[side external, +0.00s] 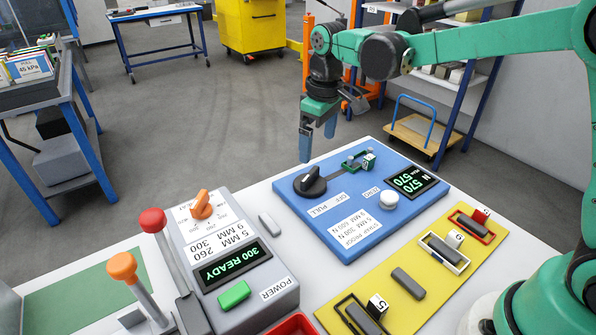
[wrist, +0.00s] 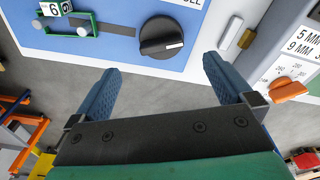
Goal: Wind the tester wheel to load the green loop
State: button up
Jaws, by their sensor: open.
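The blue tester (side external: 333,224) lies on the white bench. Its black wheel (side external: 310,182), a round knob with a pale pointer mark, sits at the left of the panel and also shows in the wrist view (wrist: 160,37). The green loop (side external: 350,163) is at the panel's far edge around small posts, beside a white numbered tag; it also shows in the wrist view (wrist: 93,27). My gripper (side external: 316,143) is open and empty, fingers pointing down, beyond the tester's far edge. In the wrist view its fingertips (wrist: 162,65) lie either side of the wheel, short of it.
A grey control box (side external: 225,255) with an orange knob, a 300 READY display and a green button stands left of the tester. Red and orange levers (side external: 152,220) rise at the left. Open floor lies behind.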

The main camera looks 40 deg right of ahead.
aim_at(310, 173)
jog(key=shift+w+a+f+n+g, duration=0.1)
jog(key=shift+w+f+n+g, duration=0.1)
jog(key=shift+w+f, duration=0.3)
jog(key=shift+w+a+f+n+g, duration=0.1)
jog(key=shift+w+f+g, duration=0.15)
jog(key=shift+f, duration=3.1)
jog(key=c, duration=1.1)
jog(key=shift+m, duration=0.9)
jog(key=o, duration=1.1)
jog(key=shift+r, duration=2.85)
